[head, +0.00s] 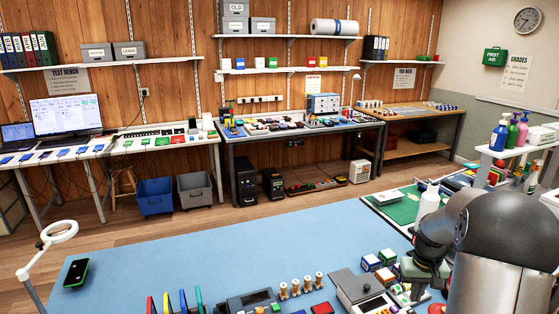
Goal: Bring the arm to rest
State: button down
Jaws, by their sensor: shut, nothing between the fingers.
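My arm fills the right side of the head view, bent over the near right part of the blue work table (215,245). My gripper (424,284) points down at the arm's left end, above the cluttered right part of the table. It is shut and holds nothing. Its fingertips are small and partly lost among the small items behind and below it.
A device with a display (250,303), wooden pegs (302,286) and small boxes (372,262) line the front. The table's middle is clear. A white bottle (428,205) stands behind my arm.

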jog(key=s+a+r, duration=0.4)
jog(key=a+r, duration=0.2)
jog(key=a, duration=0.5)
jog(key=s+a+r+n, duration=0.2)
jog(key=s+a, duration=1.3)
jog(key=s, duration=0.3)
jog(key=shift+s+r+t, duration=0.2)
jog(key=shift+s+t, duration=0.2)
